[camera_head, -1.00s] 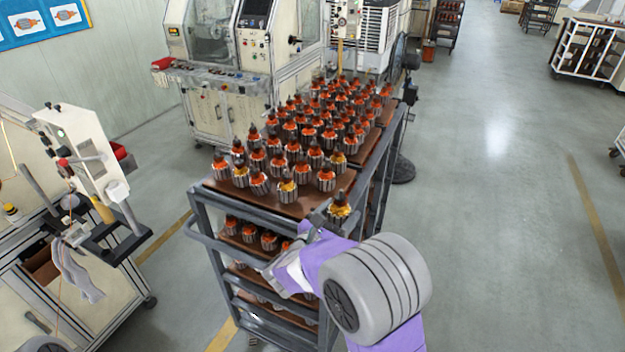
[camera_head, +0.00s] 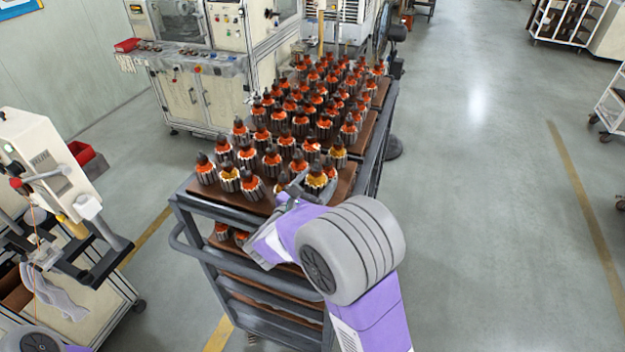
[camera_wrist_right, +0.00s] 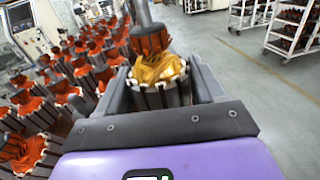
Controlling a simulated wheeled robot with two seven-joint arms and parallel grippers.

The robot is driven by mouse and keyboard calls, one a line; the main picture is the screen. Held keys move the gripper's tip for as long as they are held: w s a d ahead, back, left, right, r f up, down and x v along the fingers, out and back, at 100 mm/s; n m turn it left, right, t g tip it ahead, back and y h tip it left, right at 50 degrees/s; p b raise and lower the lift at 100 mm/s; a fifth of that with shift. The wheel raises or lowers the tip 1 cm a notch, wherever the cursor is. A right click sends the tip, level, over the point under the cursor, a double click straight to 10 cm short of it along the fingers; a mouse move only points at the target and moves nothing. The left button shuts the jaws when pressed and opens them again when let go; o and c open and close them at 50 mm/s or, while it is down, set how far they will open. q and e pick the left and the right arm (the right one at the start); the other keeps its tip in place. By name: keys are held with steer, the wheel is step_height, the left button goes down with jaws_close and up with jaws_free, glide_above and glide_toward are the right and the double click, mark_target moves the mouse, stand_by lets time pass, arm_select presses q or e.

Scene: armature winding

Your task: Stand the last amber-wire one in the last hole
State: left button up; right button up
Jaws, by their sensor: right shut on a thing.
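The amber-wire armature (camera_head: 317,179) is in my right gripper (camera_head: 302,190), above or at the front right part of the brown board on the cart. In the right wrist view, the armature (camera_wrist_right: 158,72) stands upright between the two fingers, with a dark shaft and orange band above its amber winding. Other amber-wire armatures stand on the board, one near the front left (camera_head: 229,178) and one at the right edge (camera_head: 338,152). The hole under the held armature is hidden, and I cannot tell whether the armature touches the board. My left gripper is out of view.
Several rows of orange-wire armatures (camera_head: 272,160) crowd the brown board (camera_head: 236,204) just left of and behind my right gripper. The grey cart (camera_head: 190,225) has a handle and lower shelves. Open floor (camera_head: 470,230) lies to the right.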

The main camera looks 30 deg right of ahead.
steer(key=shift+s+f, duration=0.1)
steer(key=shift+f, duration=0.2)
steer(key=shift+w+f+b, duration=0.2)
steer(key=shift+f+b, duration=0.35)
steer(key=shift+b, duration=0.05)
steer(key=shift+w+f+b, duration=0.2)
steer(key=shift+f+b, duration=0.35)
steer(key=shift+s+f+b, duration=0.2)
steer(key=shift+f+b, duration=0.25)
steer(key=shift+w+f, duration=0.1)
steer(key=shift+f, duration=0.05)
steer(key=shift+a, duration=0.1)
steer(key=shift+f+b, duration=0.75)
steer(key=shift+f, duration=0.35)
